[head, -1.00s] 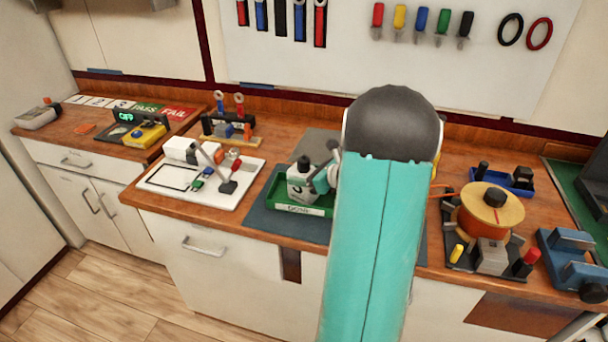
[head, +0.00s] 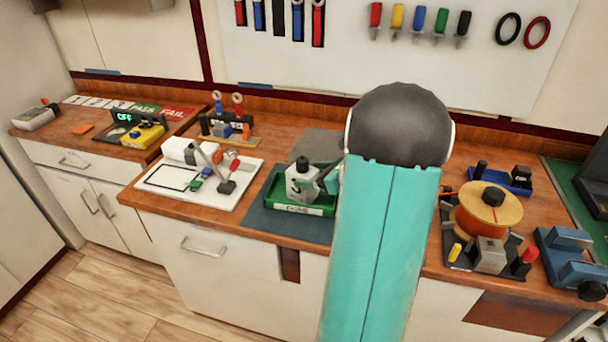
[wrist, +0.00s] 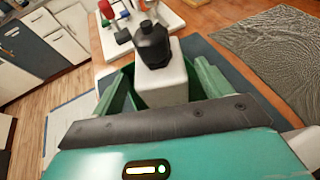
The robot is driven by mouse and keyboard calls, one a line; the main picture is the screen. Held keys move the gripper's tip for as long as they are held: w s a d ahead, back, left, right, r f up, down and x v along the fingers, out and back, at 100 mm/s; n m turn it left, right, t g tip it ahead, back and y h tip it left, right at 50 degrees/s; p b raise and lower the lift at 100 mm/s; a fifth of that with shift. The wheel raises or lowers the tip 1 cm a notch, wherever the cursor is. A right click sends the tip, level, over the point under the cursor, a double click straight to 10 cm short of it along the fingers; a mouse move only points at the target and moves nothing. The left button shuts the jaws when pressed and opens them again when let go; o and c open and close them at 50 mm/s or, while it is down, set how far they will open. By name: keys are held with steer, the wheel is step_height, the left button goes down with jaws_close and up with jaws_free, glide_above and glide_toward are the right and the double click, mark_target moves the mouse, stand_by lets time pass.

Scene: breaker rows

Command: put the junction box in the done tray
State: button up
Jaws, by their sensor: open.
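The junction box is a whitish block (head: 299,186) with a black fitting on top. It stands upright inside the green done tray (head: 290,208), whose front label is partly readable. In the wrist view the box (wrist: 163,86) sits between the two green fingers of my gripper (wrist: 162,72). The fingers are open, one at each side of the box; whether either touches it I cannot tell. In the head view my gripper is mostly hidden behind my own arm, at the box's right side. The box's underside is hidden by the tray wall.
A white board (head: 215,190) with small parts lies left of the tray. A wooden-flanged orange spool (head: 487,215) and a blue vise (head: 570,258) stand to the right. A dark mat (head: 262,222) lies under the tray. The bench's front edge is close.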

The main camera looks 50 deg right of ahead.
steer(key=v, duration=0.8)
steer(key=w+a+r+n+g+y, duration=0.2)
steer(key=a+n+g, duration=0.2)
steer(key=a+n, duration=0.65)
steer(key=w+a+r+n+g+y, duration=0.1)
steer(key=a+r+n+g, duration=0.3)
steer(key=a, duration=1.1)
steer(key=s+a+r+n+h, duration=0.1)
steer(key=s+a+n+h, duration=0.1)
steer(key=s+a+n, duration=0.2)
steer(key=s+a+r+n+h, duration=0.1)
steer(key=s+a+n+h, duration=0.2)
steer(key=a+n, duration=0.7)
steer(key=shift+s+r+n, duration=0.3)
steer(key=shift+s+n, duration=0.45)
steer(key=shift+n, duration=2.1)
steer(key=shift+a, duration=0.1)
